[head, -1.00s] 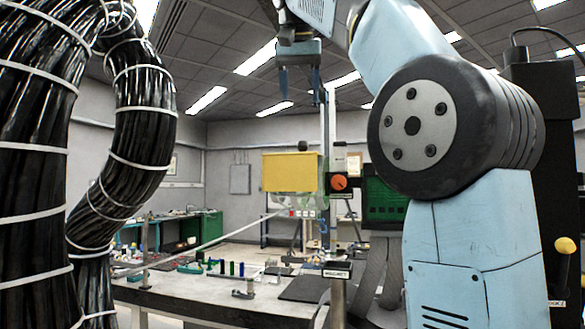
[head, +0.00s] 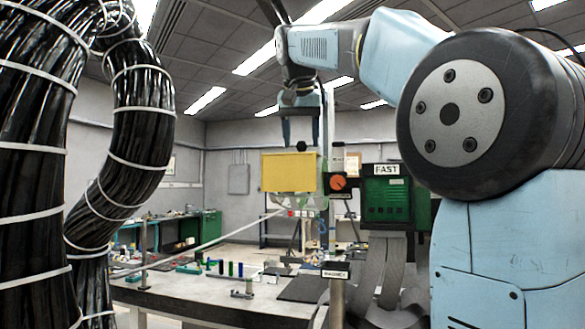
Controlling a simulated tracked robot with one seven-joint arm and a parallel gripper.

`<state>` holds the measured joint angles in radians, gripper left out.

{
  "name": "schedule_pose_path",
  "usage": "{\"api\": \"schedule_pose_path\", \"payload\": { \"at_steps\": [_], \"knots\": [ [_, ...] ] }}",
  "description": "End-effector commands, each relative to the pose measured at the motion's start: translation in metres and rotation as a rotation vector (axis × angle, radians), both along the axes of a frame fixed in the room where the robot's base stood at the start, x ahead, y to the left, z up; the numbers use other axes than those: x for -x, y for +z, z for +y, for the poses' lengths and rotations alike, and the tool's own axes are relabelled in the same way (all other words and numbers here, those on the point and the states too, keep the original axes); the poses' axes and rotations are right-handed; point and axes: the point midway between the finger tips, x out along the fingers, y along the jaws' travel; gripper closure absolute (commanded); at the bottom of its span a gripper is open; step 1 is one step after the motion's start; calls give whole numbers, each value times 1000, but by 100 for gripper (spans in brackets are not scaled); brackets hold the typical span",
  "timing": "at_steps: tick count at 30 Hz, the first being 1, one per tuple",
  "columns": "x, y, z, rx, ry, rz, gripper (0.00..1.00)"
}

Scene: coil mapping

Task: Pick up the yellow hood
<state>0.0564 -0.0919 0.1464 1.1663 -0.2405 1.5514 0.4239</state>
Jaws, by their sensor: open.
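The yellow hood (head: 289,172) is a box-like cover in the middle of the head view, above the far part of the workbench. Something pale or clear shows under its lower edge, too small to make out. My gripper (head: 300,143) hangs from the arm with its fingers pointing down, just above the hood's upper right part in the picture. I cannot tell how far the fingers are from the hood in depth.
A grey workbench (head: 215,296) holds several small coloured parts. An orange knob (head: 338,183) and a green panel (head: 388,199) labelled FAST stand right of the hood. A post with a labelled plate (head: 336,274) is in front. Thick black cable bundles (head: 140,130) fill the left.

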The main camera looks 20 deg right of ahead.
Motion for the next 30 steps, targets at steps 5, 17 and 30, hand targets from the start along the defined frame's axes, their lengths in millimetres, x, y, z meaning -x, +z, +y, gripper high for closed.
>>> {"api": "schedule_pose_path", "payload": {
  "at_steps": [5, 17, 30],
  "knots": [
    [-4, -6, -2, 0, 0, -1, 39],
    [-3, -6, -2, 0, 0, -1, 61],
    [-3, -6, -2, 0, 0, -1, 100]
  ]
}}
